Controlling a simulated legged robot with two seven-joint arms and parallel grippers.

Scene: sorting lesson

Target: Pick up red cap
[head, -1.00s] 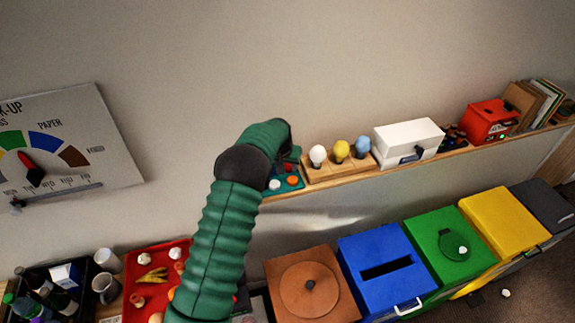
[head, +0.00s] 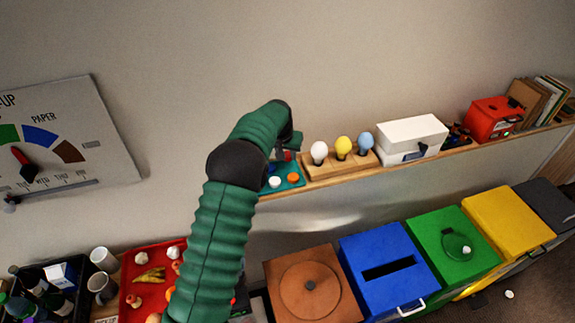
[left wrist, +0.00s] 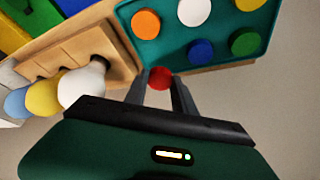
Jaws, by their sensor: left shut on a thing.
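The red cap (left wrist: 160,77) sits between the two fingertips of my left gripper (left wrist: 160,84), which is shut on it in the left wrist view. In the head view the cap (head: 288,156) shows as a small red patch at the left gripper (head: 290,150), partly hidden by my arm. The cap appears held just off the teal tray (left wrist: 153,52), near its edge. In the wrist view the tray carries orange, white, blue, green and yellow caps. My right gripper is not in view.
On the shelf beside the tray stand a wooden block (head: 340,169) with white, yellow and blue bulbs, a white box (head: 412,133) and a red box (head: 492,121). Coloured bins, including a blue one (head: 385,262), stand below. A red tray (head: 130,292) lies lower left.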

